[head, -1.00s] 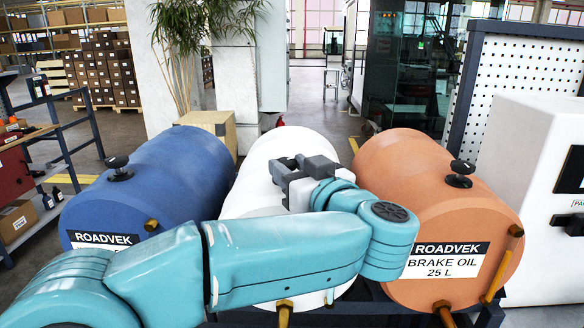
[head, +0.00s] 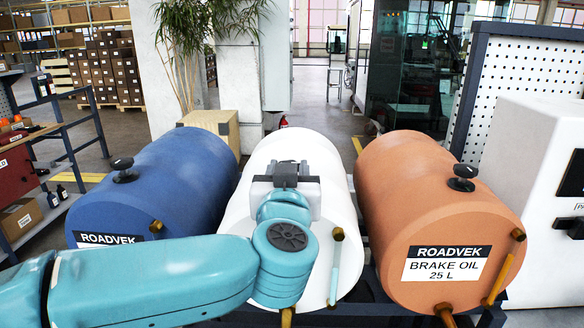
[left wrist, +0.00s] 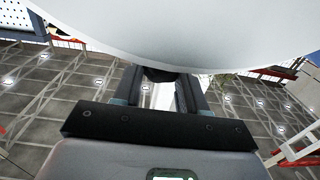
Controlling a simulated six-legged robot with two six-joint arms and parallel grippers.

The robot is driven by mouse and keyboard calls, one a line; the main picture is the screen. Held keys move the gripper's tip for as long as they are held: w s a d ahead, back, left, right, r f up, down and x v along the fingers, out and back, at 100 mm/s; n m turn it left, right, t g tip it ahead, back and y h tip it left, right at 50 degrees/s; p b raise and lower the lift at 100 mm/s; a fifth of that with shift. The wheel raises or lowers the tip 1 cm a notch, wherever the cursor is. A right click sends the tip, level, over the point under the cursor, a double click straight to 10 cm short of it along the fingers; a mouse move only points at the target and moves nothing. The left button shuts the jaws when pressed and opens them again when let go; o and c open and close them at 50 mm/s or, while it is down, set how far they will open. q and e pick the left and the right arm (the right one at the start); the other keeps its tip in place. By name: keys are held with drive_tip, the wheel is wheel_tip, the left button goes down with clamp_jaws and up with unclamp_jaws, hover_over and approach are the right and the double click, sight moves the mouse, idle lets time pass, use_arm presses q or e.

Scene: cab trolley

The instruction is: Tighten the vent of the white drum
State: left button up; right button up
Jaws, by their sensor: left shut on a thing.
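The white drum (head: 336,185) lies on its side between the blue drum (head: 165,185) and the orange drum (head: 410,185). My left gripper (head: 286,170) is over the top of the white drum, and its arm comes in from the left across the drum's front. In the left wrist view the white drum (left wrist: 190,30) fills the top, and the gripper (left wrist: 160,88) is shut on the dark vent knob (left wrist: 158,75). In the head view the gripper hides that vent. My right gripper is not in view.
Black vent knobs stand on the blue drum (head: 122,169) and the orange drum (head: 462,177), either side of my arm. A sight tube (head: 335,270) is on the white drum's front. A white cabinet (head: 530,150) stands at the right.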

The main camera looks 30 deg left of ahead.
use_arm(q)
drive_tip(key=shift+s+a+r+m+t+h, duration=0.1)
drive_tip(key=shift+a+m+t+h, duration=0.1)
drive_tip(key=shift+m+t+h, duration=0.3)
drive_tip(key=shift+s+a+r+m+t+h, duration=0.1)
drive_tip(key=shift+a+m+t+h, duration=0.1)
drive_tip(key=shift+m+h, duration=0.35)
drive_tip(key=shift+a+m+t+h, duration=0.1)
drive_tip(key=shift+m+t+h, duration=0.3)
drive_tip(key=shift+h, duration=0.45)
drive_tip(key=shift+a+f+m+h+b, duration=0.15)
drive_tip(key=shift+m+h+b, duration=0.2)
drive_tip(key=shift+h, duration=0.25)
drive_tip(key=m+h+b, duration=0.2)
drive_tip(key=h+b, duration=0.1)
drive_tip(key=b, duration=0.2)
drive_tip(key=m+h+b, duration=0.2)
drive_tip(key=h+b, duration=0.1)
drive_tip(key=b, duration=0.2)
drive_tip(key=m+h+b, duration=0.1)
drive_tip(key=h+b, duration=0.2)
drive_tip(key=b, duration=0.2)
drive_tip(key=shift+w+a+f+m, duration=0.15)
drive_tip(key=shift+a+f+m, duration=0.2)
drive_tip(key=shift+a+m, duration=0.05)
drive_tip(key=shift+r+m+h+b, duration=0.25)
drive_tip(key=shift+m+h+b, duration=0.5)
drive_tip(key=shift+h, duration=0.35)
drive_tip(key=o, duration=1.1)
drive_tip(key=shift+c, duration=0.2)
